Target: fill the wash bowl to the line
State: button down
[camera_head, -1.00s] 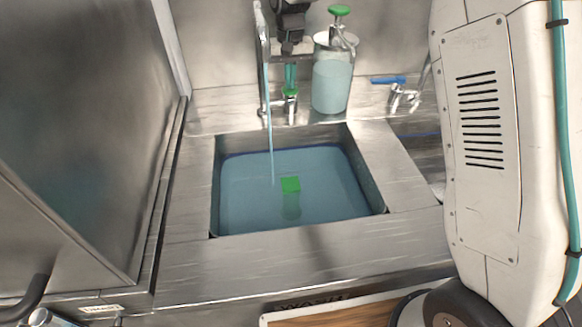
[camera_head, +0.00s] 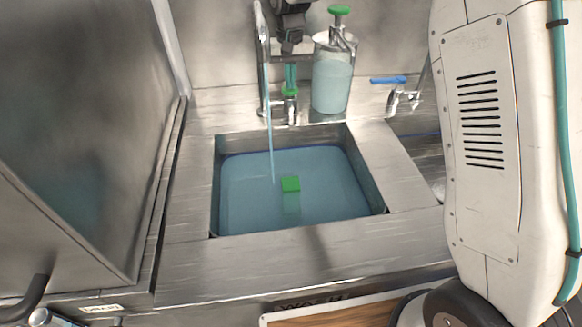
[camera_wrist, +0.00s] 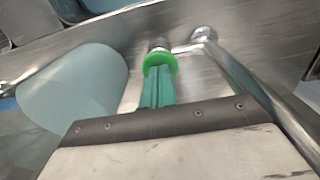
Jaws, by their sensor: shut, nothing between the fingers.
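The wash bowl (camera_head: 365,170) is a square steel sink basin holding blue water (camera_head: 245,195). A dark blue line (camera_head: 290,149) shows on its back wall just above the water. A thin stream (camera_head: 270,150) falls from the tall spout (camera_head: 262,60) into the bowl. In the wrist view the shut fingers (camera_wrist: 157,82) reach the tap's green ring (camera_wrist: 160,62); contact is unclear.
A clear dispenser (camera_head: 332,85) with a green top and blue liquid stands right of the tap. A blue-handled tap (camera_head: 389,80) is further right. A large steel panel (camera_head: 80,120) stands at left. The steel counter (camera_head: 300,262) in front is clear.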

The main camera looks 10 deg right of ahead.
dwell(0.4)
jog(key=shift+r, duration=2.45)
jog(key=shift+r, duration=0.1)
jog(key=s+d+r, duration=0.3)
jog(key=s, duration=0.4)
jog(key=s+d+r, duration=0.4)
jog(key=s, duration=0.4)
jog(key=s+d+r, duration=0.3)
jog(key=s, duration=0.4)
jog(key=s+d+f, duration=0.2)
jog(key=s, duration=0.9)
jog(key=s+d+f+t, duration=0.1)
jog(key=s+d+f, duration=0.2)
jog(key=s, duration=0.8)
jog(key=shift+f, duration=0.35)
jog(key=shift+d, duration=0.1)
